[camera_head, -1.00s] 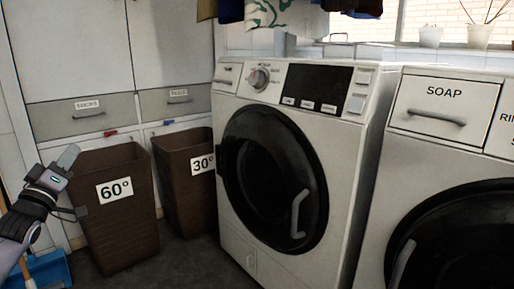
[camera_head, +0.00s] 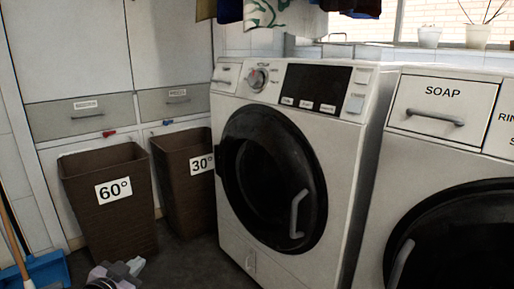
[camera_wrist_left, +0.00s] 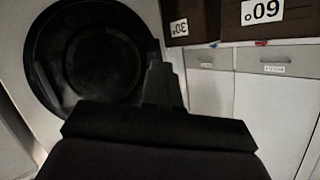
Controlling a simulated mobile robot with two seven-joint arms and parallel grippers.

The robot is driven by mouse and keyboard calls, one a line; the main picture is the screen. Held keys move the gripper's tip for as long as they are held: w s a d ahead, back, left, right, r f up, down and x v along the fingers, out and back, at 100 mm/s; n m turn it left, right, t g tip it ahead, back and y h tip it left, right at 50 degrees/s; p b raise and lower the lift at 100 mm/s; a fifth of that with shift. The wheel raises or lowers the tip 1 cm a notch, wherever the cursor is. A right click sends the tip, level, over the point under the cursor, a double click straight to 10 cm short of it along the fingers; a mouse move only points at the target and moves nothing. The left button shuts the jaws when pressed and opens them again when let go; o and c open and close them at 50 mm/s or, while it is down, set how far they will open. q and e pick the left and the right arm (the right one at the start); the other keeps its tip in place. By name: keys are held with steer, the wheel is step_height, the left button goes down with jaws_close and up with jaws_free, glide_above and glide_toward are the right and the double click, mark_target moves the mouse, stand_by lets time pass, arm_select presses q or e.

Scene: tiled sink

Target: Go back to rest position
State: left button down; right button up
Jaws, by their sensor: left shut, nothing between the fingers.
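My left gripper (camera_head: 122,270) is low at the bottom edge of the head view, in front of the brown basket marked 60° (camera_head: 110,215). Only its upper part shows there. In the left wrist view my left gripper (camera_wrist_left: 163,80) shows dark fingers held together, with nothing between them. My right gripper is not in view.
A white washing machine (camera_head: 232,232) with its round black door (camera_head: 262,170) shut stands in the middle. A second brown basket marked 30° (camera_head: 181,200) is beside it. Another machine with a SOAP drawer (camera_head: 440,105) is at right. A blue dustpan (camera_head: 48,270) lies at lower left.

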arm_select(q)
steer(key=s+d+f+g+h, duration=0.1)
steer(key=s+d+f+h, duration=0.25)
steer(key=s+d, duration=0.95)
steer(key=s+d+r+n+h, duration=0.2)
steer(key=s+d+r, duration=0.45)
steer(key=s, duration=0.25)
steer(key=s+a+r+g+y+p, duration=0.1)
steer(key=a+r+p, duration=0.3)
steer(key=p, duration=1.4)
steer(key=s+a+r+g+y+p, duration=0.2)
steer(key=r+p, duration=0.8)
steer(key=p, duration=0.8)
steer(key=shift+s+a+r+n+y, duration=0.4)
steer(key=shift+s+a+y, duration=0.2)
steer(key=shift+a, duration=0.55)
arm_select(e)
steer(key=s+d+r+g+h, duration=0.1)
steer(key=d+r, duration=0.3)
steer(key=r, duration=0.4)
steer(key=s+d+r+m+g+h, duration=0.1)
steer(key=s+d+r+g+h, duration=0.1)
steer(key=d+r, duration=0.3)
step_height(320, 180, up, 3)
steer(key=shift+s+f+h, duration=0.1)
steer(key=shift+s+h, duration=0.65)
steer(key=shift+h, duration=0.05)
